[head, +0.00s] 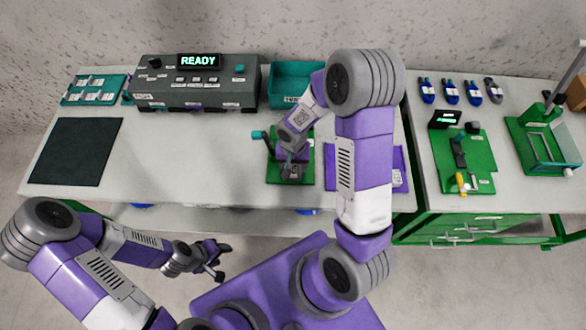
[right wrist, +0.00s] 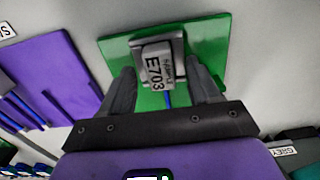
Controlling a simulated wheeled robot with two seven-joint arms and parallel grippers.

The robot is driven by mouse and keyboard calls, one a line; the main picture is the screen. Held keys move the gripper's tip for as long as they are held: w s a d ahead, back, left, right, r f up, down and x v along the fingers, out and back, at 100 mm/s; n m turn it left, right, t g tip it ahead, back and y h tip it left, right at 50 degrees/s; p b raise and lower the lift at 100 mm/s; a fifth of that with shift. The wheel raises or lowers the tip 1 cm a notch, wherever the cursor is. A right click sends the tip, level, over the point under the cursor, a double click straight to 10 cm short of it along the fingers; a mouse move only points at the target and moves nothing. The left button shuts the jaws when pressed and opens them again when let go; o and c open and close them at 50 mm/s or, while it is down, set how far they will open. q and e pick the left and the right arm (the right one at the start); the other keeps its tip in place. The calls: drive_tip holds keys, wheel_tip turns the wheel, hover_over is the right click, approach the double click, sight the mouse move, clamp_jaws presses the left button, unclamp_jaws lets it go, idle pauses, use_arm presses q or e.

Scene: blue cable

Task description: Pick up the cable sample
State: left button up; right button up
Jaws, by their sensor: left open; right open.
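The cable sample (right wrist: 157,68) shows in the right wrist view as a grey block labelled "SAMPLE E703" with a short blue cable below it. It sits in a grey holder on a green plate (right wrist: 113,48); the plate also shows in the head view (head: 273,178). My right gripper (right wrist: 160,65) is open, with one finger on each side of the sample; I cannot tell whether they touch it. In the head view my right gripper (head: 291,168) is over the green plate and hides the sample. My left gripper (head: 222,262) is open and empty in front of the table.
A teal bin (head: 284,82) and a grey "READY" machine (head: 200,88) stand behind. A dark mat (head: 75,150) lies left. The table between is clear.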

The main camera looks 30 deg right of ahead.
sight(293, 166)
clamp_jaws()
drive_tip(key=shift+r, duration=0.1)
wheel_tip(293, 166, up, 10)
drive_tip(key=p, duration=0.2)
idle(0.4)
